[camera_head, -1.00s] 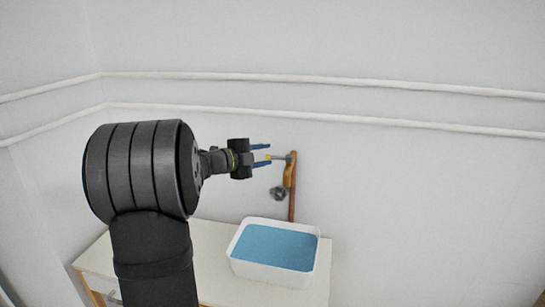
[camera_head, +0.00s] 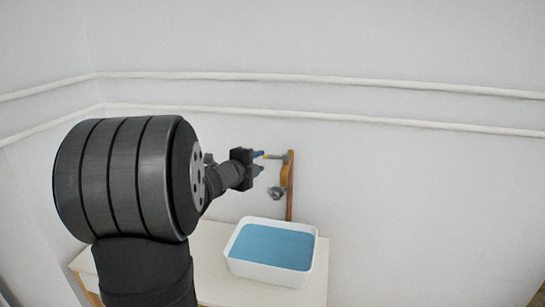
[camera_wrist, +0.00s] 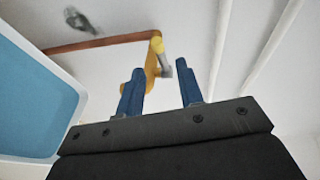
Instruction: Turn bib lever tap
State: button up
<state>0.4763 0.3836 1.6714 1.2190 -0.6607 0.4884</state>
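The bib tap (camera_head: 286,173) is a brass-yellow body on a copper pipe at the wall. Its grey lever (camera_head: 276,156) with a yellow end points left near the top. My gripper (camera_head: 262,161) is left of the tap, its blue fingers apart and pointing at it. The upper finger is level with the lever's yellow end. In the wrist view the fingers (camera_wrist: 160,67) are open, with the lever's grey part (camera_wrist: 166,70) and the tap body (camera_wrist: 151,66) showing in and beyond the gap. I cannot tell whether a finger touches the lever.
A white basin of blue water (camera_head: 318,262) stands on the pale table (camera_head: 209,240) below the tap. A grey round fitting (camera_head: 276,193) is on the wall beside the copper pipe (camera_head: 289,207). Two white pipes (camera_head: 330,81) run along the wall above.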

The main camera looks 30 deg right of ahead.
aim_at(268, 157)
jog(key=x, duration=0.9)
jog(key=shift+d, duration=0.1)
jog(key=shift+c, duration=0.2)
grip_shut()
